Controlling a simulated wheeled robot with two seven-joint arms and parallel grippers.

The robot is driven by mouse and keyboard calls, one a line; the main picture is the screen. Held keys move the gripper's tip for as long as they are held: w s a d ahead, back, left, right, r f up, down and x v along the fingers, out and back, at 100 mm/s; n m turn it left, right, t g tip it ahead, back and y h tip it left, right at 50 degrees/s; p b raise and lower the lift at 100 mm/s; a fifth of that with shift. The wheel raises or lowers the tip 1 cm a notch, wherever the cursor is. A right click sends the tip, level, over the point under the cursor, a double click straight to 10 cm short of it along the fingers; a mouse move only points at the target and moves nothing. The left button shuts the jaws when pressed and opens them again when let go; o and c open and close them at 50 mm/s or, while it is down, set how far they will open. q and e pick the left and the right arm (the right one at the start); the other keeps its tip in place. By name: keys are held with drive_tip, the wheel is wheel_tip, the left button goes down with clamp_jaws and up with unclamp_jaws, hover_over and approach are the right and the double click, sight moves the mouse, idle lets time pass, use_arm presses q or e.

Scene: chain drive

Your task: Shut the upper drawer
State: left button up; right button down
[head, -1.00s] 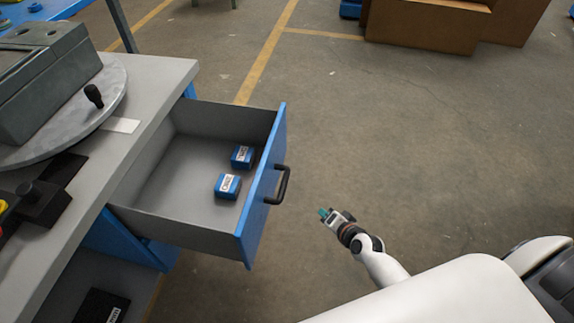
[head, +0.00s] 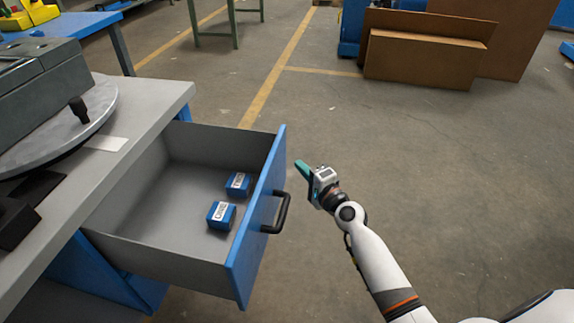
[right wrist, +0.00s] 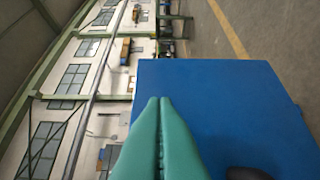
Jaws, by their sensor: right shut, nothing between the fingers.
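The upper drawer (head: 163,250) stands well open from the workbench, its grey tray showing. Its blue front panel (head: 254,222) carries a black bar handle (head: 282,213). Two small blue boxes with white labels, one (head: 238,184) behind the other (head: 221,215), lie inside near the front. My right gripper (head: 299,166) is shut and empty, just right of the panel and beyond the handle, apparently with a small gap. In the right wrist view, the shut teal fingers (right wrist: 160,105) point at the blue panel (right wrist: 225,105). My left gripper is not in view.
The grey benchtop (head: 150,105) with a round plate (head: 95,125) and grey machine is at the left. Brown boards (head: 425,58) stand far back. The floor right of the drawer is clear.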

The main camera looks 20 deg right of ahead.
sight(279, 156)
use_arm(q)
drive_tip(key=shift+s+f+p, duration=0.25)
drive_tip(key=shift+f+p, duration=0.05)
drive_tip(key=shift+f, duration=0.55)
use_arm(e)
drive_tip(key=shift+w+a, duration=1.45)
drive_tip(key=shift+a, duration=0.3)
